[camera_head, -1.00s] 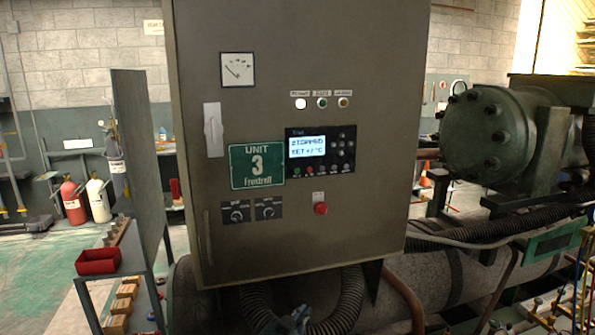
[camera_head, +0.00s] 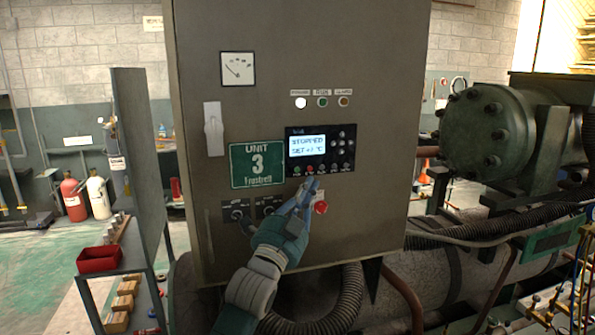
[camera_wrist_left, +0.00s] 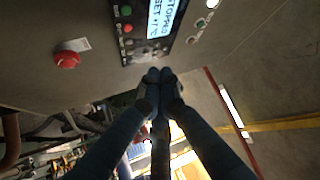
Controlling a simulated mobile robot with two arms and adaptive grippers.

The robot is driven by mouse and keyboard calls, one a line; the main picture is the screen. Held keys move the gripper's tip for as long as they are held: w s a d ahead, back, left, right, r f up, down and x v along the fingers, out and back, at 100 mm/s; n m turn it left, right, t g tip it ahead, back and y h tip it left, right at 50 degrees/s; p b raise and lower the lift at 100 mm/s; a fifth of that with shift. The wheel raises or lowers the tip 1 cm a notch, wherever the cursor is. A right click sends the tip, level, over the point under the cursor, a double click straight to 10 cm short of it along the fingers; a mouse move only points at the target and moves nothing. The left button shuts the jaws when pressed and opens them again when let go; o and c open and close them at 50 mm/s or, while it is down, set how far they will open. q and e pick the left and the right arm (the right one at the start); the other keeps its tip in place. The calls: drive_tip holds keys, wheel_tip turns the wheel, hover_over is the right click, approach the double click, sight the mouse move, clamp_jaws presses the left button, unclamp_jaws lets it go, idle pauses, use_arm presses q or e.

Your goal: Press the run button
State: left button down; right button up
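The control panel (camera_head: 321,148) is a black unit on the grey cabinet door, with a lit display (camera_head: 307,145) reading STOPPED. A small green button (camera_head: 297,170) sits at the left end of the row below the display, with a red button beside it. In the left wrist view the green button (camera_wrist_left: 127,10) and the display (camera_wrist_left: 163,18) also show. My left gripper (camera_head: 312,184) is just below the panel's button row. In the left wrist view its fingertips (camera_wrist_left: 159,75) are together with nothing between them, close to the panel's edge. Contact cannot be told. My right gripper is not in view.
A red mushroom button (camera_head: 320,207) is just right of the left gripper. Two rotary knobs (camera_head: 268,207) are partly behind my arm. A green Unit 3 sign (camera_head: 257,165) is left of the panel. Hoses and pipes run below the cabinet.

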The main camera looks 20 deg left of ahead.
sight(297, 169)
use_arm(q)
drive_tip(key=shift+w+a, duration=0.1)
drive_tip(key=shift+w+a+b, duration=0.45)
drive_tip(key=shift+w+a, duration=0.35)
drive_tip(key=shift+w, duration=0.4)
drive_tip(key=shift+w+a+b, duration=0.4)
drive_tip(key=shift+w+a, duration=0.35)
drive_tip(key=shift+w, duration=0.4)
drive_tip(key=shift+w+a+b, duration=0.45)
drive_tip(key=shift+w+a, duration=0.35)
drive_tip(key=shift+w, duration=0.4)
drive_tip(key=shift+w+a, duration=0.1)
drive_tip(key=shift+w+a, duration=0.15)
drive_tip(key=shift+w, duration=0.1)
drive_tip(key=shift+w+a, duration=0.2)
drive_tip(key=shift+w, duration=0.05)
drive_tip(key=shift+s+d, duration=0.4)
drive_tip(key=shift+s, duration=0.25)
